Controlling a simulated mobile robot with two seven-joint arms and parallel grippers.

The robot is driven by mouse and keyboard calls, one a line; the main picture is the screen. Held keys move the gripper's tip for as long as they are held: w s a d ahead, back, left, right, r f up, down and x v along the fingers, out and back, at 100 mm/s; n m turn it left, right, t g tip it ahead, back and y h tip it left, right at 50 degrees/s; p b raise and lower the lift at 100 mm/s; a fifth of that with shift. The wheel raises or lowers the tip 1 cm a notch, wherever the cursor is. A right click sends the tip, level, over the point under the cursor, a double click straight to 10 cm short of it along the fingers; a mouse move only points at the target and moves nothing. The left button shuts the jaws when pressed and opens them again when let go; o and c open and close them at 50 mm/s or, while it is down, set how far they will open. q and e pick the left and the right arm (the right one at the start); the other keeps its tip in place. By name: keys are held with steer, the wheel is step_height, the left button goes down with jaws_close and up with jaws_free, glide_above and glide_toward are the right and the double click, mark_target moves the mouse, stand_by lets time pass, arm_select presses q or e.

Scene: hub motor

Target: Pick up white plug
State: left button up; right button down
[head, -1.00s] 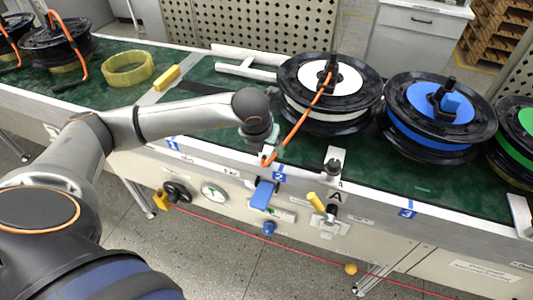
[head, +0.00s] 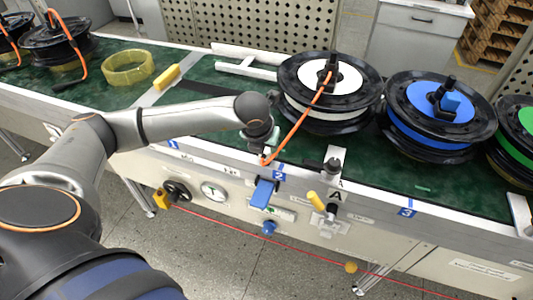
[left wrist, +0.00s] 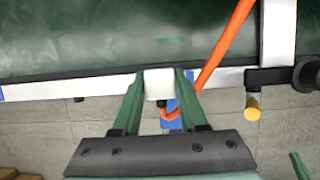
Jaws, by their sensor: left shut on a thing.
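The white plug (left wrist: 158,84) is between the green fingers of my left gripper (left wrist: 158,90) in the left wrist view. The fingers are shut on it, one on each side. The orange cable (left wrist: 226,48) runs from the upper right down to just below the plug. In the head view my left gripper (head: 266,151) is at the table's front edge near the blue label 2. The orange cable (head: 298,122) goes from there up to the spool with the white centre (head: 343,77). The plug is largely hidden in the head view. My right gripper is not in view.
A blue-centred spool (head: 418,97) stands right of the white one. A post on a white bracket (head: 333,168) and a yellow-handled valve (head: 316,202) are right of the gripper. A blue lever (head: 262,193) hangs on the front panel. A yellow ring (head: 128,68) lies at left.

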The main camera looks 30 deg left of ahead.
arm_select(q)
jaws_close()
